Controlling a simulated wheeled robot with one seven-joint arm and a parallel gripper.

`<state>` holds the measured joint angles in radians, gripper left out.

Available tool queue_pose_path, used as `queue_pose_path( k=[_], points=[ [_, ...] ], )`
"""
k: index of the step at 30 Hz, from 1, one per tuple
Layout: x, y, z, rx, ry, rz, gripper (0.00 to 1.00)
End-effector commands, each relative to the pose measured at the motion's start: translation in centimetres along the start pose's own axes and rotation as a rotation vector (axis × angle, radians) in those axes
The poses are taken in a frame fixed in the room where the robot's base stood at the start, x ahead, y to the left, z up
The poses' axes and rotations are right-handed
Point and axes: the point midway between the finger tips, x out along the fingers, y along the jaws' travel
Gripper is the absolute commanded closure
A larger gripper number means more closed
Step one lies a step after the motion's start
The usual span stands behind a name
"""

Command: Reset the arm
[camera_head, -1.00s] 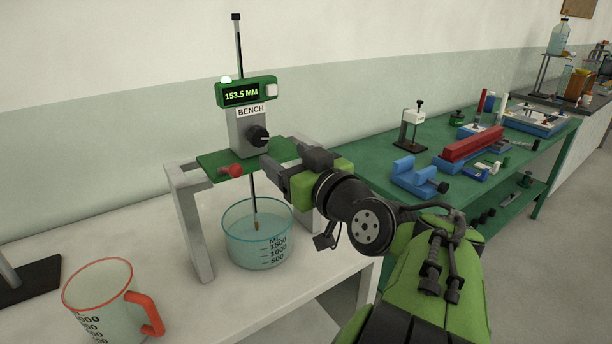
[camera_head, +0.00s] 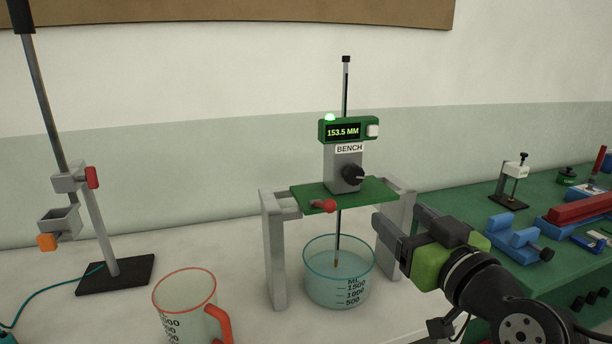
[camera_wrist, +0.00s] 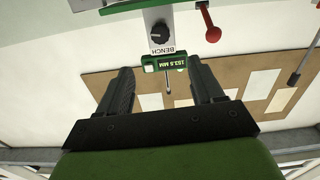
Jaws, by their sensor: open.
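My gripper (camera_head: 398,219) is open and empty, to the right of the bench gauge and lower than its knob. In the wrist view its two fingers (camera_wrist: 160,68) stand apart with nothing between them. The bench gauge (camera_head: 343,170) stands on a green plate (camera_head: 300,197) across a grey frame. Its green display (camera_head: 342,132) reads 153.5 MM and a green lamp is lit on top. The black knob (camera_head: 352,174) is clear of my fingers. The gauge's rod reaches down into a glass beaker of liquid (camera_head: 338,288). The wrist view shows the gauge upside down (camera_wrist: 160,37).
A red-rimmed jug (camera_head: 186,300) stands at the front of the white bench. A clamp stand (camera_head: 118,275) is at the left. A green table (camera_head: 470,190) with blue and red fixtures (camera_head: 514,238) lies right, behind my arm. A red-ended lever (camera_head: 328,205) sticks out of the frame's front.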

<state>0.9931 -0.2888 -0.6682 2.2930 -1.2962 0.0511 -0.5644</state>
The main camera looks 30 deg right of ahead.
Motion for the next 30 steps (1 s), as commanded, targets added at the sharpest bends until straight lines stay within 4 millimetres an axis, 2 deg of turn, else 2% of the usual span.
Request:
queue_pose_path(
  k=[10,12,14,17,18,21,25,30],
  points=[
    [0.0,0.0,0.0,0.000,-0.001,-0.001,0.33],
    [0.4,-0.8,0.4,0.006,-0.020,-0.023,0.33],
    [1.1,-2.8,1.5,0.020,-0.075,-0.077,0.33],
    [2.2,-8.7,5.1,0.047,-0.262,-0.221,0.33],
    [2.0,-11.3,6.9,0.051,-0.356,-0.276,0.33],
    [0.1,-16.4,10.9,0.036,-0.577,-0.363,0.33],
    [-3.5,-19.7,14.6,-0.013,-0.795,-0.390,0.33],
    [-8.2,-20.9,17.6,-0.086,-0.984,-0.346,0.33]
  ],
)
